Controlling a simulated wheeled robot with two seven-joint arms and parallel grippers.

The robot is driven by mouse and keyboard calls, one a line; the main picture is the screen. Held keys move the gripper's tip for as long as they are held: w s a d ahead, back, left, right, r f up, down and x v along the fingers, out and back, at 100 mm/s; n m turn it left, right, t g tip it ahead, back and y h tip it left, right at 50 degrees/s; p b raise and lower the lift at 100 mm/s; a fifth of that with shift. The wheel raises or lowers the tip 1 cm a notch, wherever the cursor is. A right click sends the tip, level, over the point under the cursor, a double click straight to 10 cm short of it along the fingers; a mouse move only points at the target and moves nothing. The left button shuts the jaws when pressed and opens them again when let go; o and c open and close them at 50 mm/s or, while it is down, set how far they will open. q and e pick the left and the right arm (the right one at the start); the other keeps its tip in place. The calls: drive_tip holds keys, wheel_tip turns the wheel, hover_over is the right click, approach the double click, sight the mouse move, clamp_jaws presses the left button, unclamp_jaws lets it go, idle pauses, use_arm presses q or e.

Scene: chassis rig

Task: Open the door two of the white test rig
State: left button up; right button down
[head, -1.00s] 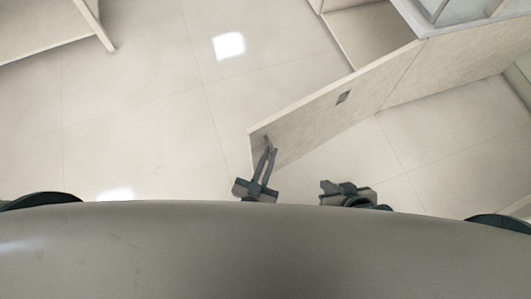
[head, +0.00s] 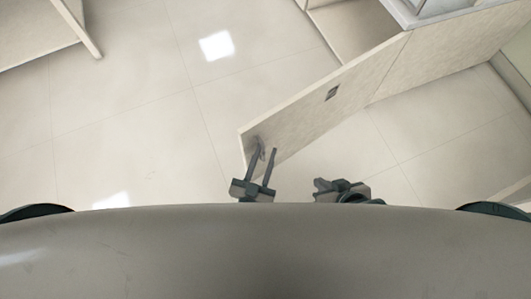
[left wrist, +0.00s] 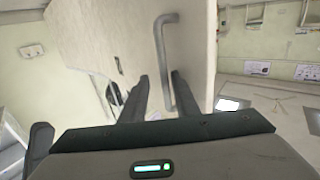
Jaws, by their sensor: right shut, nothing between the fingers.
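The white test rig (head: 455,20) is at the upper right of the head view. Its pale door (head: 300,108) stands swung out from it, reaching toward me; I cannot tell its number. A grey bar handle (left wrist: 159,45) on the door fills the middle of the left wrist view. My left gripper (head: 263,147) is open at the door's free end, its fingers spread on either side of the handle's lower part in the left wrist view (left wrist: 160,77). Contact is not clear. My right gripper (head: 319,190) is shut and empty, to the right, apart from the door.
A pale panel or furniture edge (head: 75,28) stands at the upper left. Tiled floor (head: 130,120) is clear left of the door. A further pale panel (head: 515,190) shows at the right edge.

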use_arm(q)
drive_tip(key=v, duration=1.1)
drive_tip(key=shift+s+a, duration=0.15)
drive_tip(key=shift+s, duration=0.25)
use_arm(e)
drive_tip(key=shift+d, duration=0.2)
drive_tip(key=shift+s, duration=0.15)
